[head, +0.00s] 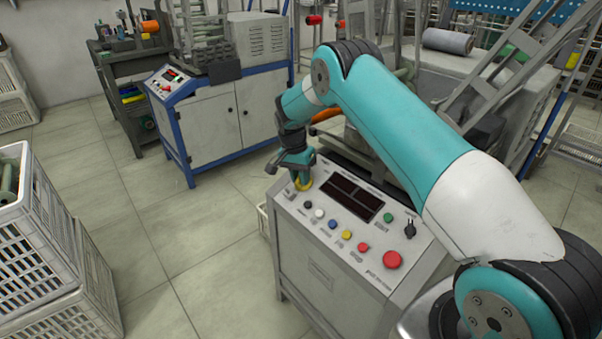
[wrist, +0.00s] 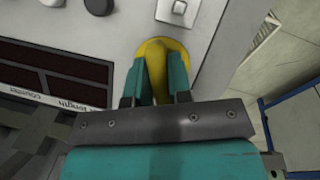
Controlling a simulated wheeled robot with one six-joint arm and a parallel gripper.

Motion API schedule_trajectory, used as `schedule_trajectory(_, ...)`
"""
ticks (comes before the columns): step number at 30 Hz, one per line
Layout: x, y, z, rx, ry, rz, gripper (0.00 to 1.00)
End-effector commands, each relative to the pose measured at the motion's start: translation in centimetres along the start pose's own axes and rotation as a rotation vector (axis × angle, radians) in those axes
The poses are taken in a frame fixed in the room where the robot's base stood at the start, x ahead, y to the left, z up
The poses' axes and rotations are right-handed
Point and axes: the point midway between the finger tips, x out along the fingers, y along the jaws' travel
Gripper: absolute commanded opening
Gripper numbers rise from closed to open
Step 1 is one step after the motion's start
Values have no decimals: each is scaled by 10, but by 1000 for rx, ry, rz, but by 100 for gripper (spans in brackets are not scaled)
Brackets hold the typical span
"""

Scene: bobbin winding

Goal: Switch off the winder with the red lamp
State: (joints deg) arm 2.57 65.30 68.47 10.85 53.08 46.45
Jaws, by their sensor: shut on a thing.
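The near winder's grey sloped panel (head: 325,205) carries a dark display (head: 354,197), coloured buttons, a black selector knob (head: 409,229) and a large red mushroom button (head: 391,260). My gripper (head: 300,176) points down at the panel's far left corner. It is shut on a yellow knob (head: 304,186). In the wrist view the teal fingers (wrist: 162,82) lie on both sides of the yellow knob (wrist: 158,58), hiding part of it. A second winder (head: 215,110) stands behind, with its own small panel (head: 170,79). I cannot make out for certain which winder has a lit red lamp.
White crates (head: 40,235) stand at the left. A dark tool bench (head: 125,85) is at the back left. Bare tiled floor lies between crates and winders. My arm hides part of the machinery behind the near panel.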

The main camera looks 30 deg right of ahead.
Motion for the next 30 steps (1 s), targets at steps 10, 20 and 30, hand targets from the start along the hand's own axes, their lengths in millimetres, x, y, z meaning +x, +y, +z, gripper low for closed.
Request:
schedule_trajectory(10, -1, -1, 0, -107, 1, 42, 0)
schedule_trajectory(20, -1, -1, 0, -123, 1, 47, 0)
schedule_trajectory(30, 0, -1, 0, -121, 1, 47, 45)
